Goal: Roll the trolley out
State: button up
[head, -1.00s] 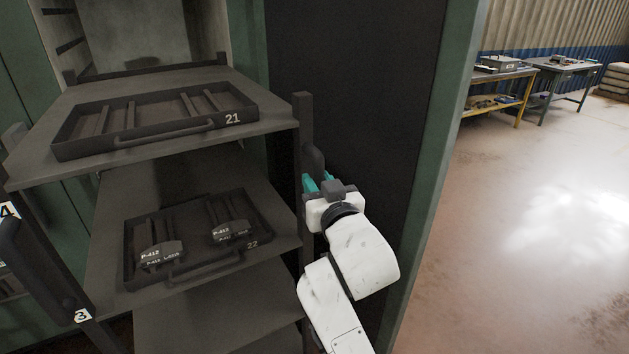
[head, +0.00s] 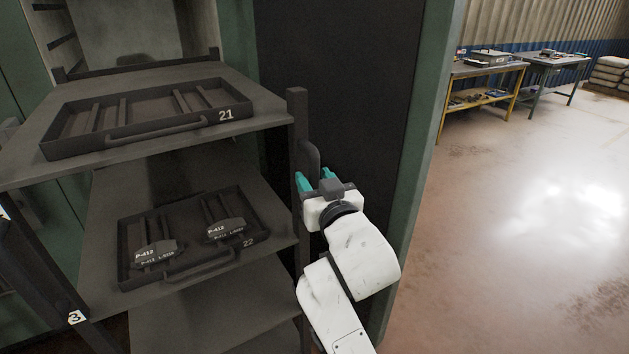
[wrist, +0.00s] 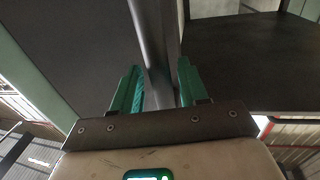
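The trolley is a dark grey rack with flat shelves (head: 262,143), standing in the opening of a green cabinet. Its upright post (head: 298,130) on the right carries a dark handle (head: 309,157). My gripper (head: 317,182) is at this handle, with one teal finger on each side. In the wrist view the dark bar (wrist: 160,50) runs between the two fingers, close against them, and my gripper (wrist: 158,88) looks shut on it. Tray 21 (head: 170,131) lies on the top shelf. Tray 22 (head: 200,272) lies on the shelf below, holding two brake shoes marked P-412 (head: 226,230).
A dark cabinet panel with a green edge (head: 430,120) stands close to the right of my gripper. A label 3 (head: 76,317) is at lower left. The floor (head: 520,240) to the right is open, up to workbenches (head: 487,70) at the back.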

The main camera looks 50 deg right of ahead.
jog(key=b+v, duration=0.2)
jog(key=v, duration=0.8)
jog(key=shift+s+a, duration=0.2)
jog(key=shift+s, duration=0.1)
dwell(0.4)
jog(key=s+a+f+n+g+y, duration=0.1)
jog(key=s+f+g+y, duration=0.2)
jog(key=f, duration=0.8)
jog(key=s+a+f+n+g+y, duration=0.1)
jog(key=s+f+g, duration=0.3)
jog(key=f, duration=0.8)
jog(key=s+a+f+n+g+y, duration=0.3)
jog(key=s+f+g, duration=0.5)
jog(key=s+f, duration=0.3)
jog(key=shift+s+a+f+y, duration=0.35)
jog(key=shift+a+f+y, duration=0.15)
jog(key=shift+a+f, duration=0.35)
jog(key=shift+r, duration=0.1)
